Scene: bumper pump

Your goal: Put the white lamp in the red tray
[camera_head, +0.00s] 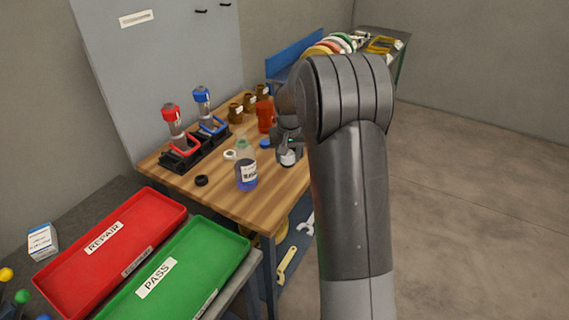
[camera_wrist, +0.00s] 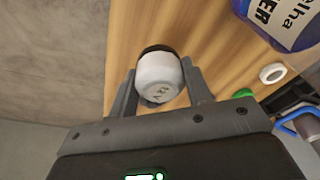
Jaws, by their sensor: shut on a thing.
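The white lamp (camera_wrist: 158,75) is a short white cylinder with a dark band at its far end. In the wrist view it sits between the two fingers of my gripper (camera_wrist: 158,92), which is shut on it. In the head view my gripper (camera_head: 288,143) is over the wooden table near its right edge, with the lamp (camera_head: 287,158) just below it. I cannot tell whether the lamp touches the table. The red tray (camera_head: 75,265), labelled REPAIR, lies at the lower left, away from my gripper, and looks empty apart from its labels.
The green PASS tray (camera_head: 195,262) lies beside the red one. On the wooden table (camera_head: 215,200) stand a bottle of blue liquid (camera_head: 246,170), a black ring (camera_head: 201,180), a red bottle (camera_head: 266,115) and a black rack (camera_head: 195,150) with red and blue pumps.

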